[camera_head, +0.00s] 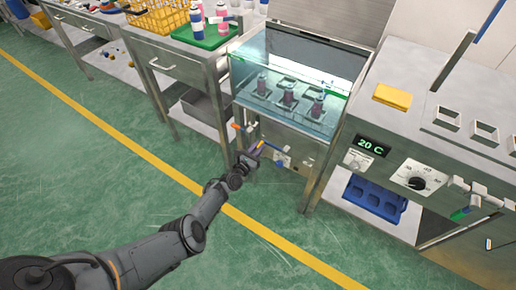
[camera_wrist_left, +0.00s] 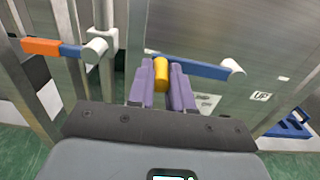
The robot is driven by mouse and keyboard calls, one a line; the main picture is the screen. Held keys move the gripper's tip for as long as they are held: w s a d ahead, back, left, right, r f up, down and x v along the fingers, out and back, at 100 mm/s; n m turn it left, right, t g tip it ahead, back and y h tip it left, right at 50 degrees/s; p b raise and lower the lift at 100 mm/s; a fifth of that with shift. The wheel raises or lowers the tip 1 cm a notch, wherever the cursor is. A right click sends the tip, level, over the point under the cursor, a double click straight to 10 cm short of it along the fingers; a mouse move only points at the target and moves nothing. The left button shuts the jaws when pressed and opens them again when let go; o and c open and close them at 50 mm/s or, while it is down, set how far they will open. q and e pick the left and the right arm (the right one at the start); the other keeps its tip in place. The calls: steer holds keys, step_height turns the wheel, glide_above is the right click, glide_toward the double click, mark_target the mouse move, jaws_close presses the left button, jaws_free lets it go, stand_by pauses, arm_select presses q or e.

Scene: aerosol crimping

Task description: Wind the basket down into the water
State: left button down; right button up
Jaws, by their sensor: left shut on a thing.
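The glass-walled water tank (camera_head: 240,88) stands in the middle of the head view. Inside it is a basket (camera_head: 288,100) with several dark cans standing upright in it; I cannot tell how deep they sit in the water. A crank with a blue arm (camera_wrist_left: 205,69) and a yellow knob (camera_wrist_left: 161,70) is on the steel front below the tank. My left gripper (camera_head: 256,149) is shut on the yellow knob; its purple fingers (camera_wrist_left: 162,88) stand on both sides of it in the left wrist view. My right gripper is not in view.
A valve with an orange and blue handle (camera_wrist_left: 50,47) is left of the crank. A panel reading 20 C (camera_head: 372,146) is on the machine to the right. A table with a green tray (camera_head: 207,40) stands to the left. The green floor in front is clear.

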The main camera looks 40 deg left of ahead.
arm_select(q)
steer(key=shift+f, duration=0.15)
steer(key=c, duration=1)
jaws_free()
steer(key=shift+c, duration=0.2)
steer(key=shift+s, duration=0.1)
steer(key=s+p, duration=0.6)
steer(key=s, duration=0.4)
steer(key=shift+s+d+p, duration=0.3)
steer(key=shift+d, duration=0.1)
